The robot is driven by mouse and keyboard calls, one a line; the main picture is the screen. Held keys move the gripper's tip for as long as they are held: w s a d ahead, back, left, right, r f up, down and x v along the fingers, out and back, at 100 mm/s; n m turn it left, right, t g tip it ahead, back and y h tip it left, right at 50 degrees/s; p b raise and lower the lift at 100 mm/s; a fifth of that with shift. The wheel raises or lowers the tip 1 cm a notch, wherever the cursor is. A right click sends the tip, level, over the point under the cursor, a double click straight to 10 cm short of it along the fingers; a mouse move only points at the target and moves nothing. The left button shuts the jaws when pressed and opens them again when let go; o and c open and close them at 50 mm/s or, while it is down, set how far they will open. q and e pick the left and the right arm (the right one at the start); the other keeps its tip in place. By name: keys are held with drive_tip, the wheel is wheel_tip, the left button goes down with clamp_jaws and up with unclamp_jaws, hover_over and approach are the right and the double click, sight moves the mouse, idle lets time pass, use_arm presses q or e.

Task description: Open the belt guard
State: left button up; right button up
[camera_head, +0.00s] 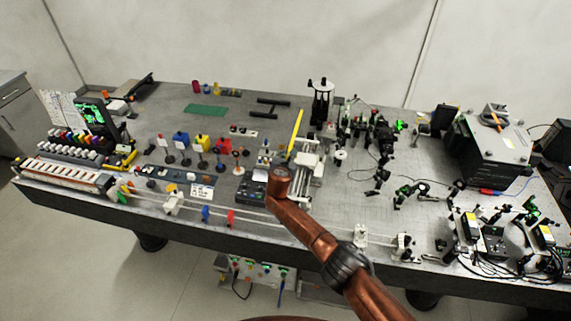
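My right arm comes in from the bottom right, and my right gripper (277,172) is over the middle of the bench, near its front side. The wrist hides most of the gripper, so its fingers cannot be made out. It is close to a pale frame-like assembly (308,166) and a dark grey box (249,191). A pale belt-like line (300,222) runs along the front of the bench, passing behind my arm. I cannot tell for certain which part is the belt guard, or whether it is open. My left gripper is out of view.
The bench (225,122) is crowded. Small coloured blocks on posts (202,142) stand left of my gripper. Optics on mounts (375,130) and a large dark box (492,145) stand to the right. A yellow bar (296,131) rises just behind the gripper.

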drive_tip(key=v, duration=1)
drive_tip(key=shift+s, duration=0.25)
drive_tip(key=shift+d+r, duration=0.1)
drive_tip(key=shift+d, duration=0.05)
